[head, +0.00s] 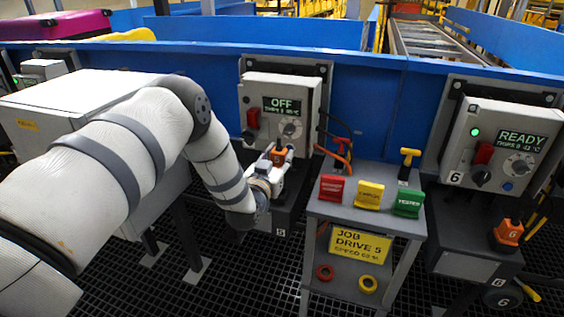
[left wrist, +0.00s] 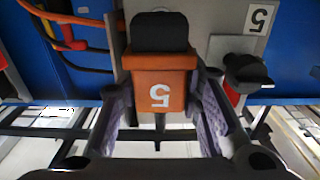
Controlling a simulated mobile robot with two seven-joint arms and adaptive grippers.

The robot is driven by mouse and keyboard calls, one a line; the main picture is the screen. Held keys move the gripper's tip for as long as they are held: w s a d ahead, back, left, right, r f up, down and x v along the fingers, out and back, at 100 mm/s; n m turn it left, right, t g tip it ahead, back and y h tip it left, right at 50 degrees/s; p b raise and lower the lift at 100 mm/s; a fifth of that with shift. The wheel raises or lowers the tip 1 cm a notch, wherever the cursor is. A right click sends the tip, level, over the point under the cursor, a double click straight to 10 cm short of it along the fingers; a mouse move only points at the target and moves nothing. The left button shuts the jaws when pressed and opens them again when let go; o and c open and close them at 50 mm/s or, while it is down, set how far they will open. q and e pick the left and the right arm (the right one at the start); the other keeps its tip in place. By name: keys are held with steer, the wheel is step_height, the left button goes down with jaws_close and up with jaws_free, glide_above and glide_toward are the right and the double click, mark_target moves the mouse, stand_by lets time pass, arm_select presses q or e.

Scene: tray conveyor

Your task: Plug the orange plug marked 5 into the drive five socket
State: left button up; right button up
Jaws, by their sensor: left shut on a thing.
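My left gripper (head: 275,168) is shut on the orange plug (head: 279,154) in front of the drive five unit. In the left wrist view the orange plug (left wrist: 158,72) bears an upside-down 5 and sits between the pads of my left gripper (left wrist: 163,100). A black part (left wrist: 160,31) shows just beyond the plug. The drive five box (head: 258,92) is grey with an OFF display. The socket is hidden behind the plug and gripper, so I cannot tell whether the plug is seated. My right gripper is not in view.
A grey stand (head: 358,217) to the right holds red, yellow and green labelled blocks and a yellow sign reading "JOB DRIVE 5". Drive six (head: 508,120) shows READY at the right, with its own orange plug (head: 508,233) below. Cables hang beside drive five.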

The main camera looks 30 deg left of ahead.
arm_select(q)
steer(key=shift+a+r, duration=0.1)
steer(key=shift+a, duration=0.05)
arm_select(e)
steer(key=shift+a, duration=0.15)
arm_select(q)
steer(key=shift+s+f+b, duration=0.1)
steer(key=shift+f+b, duration=0.95)
steer(key=shift+f, duration=2.05)
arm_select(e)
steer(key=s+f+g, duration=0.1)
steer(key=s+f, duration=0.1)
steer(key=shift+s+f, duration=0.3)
arm_select(q)
steer(key=shift+r, duration=0.15)
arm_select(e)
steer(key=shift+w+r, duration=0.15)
arm_select(q)
steer(key=shift+f+b, duration=0.55)
steer(key=shift+f, duration=1.05)
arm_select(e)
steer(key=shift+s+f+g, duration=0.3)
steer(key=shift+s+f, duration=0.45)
arm_select(q)
steer(key=o, duration=1.3)
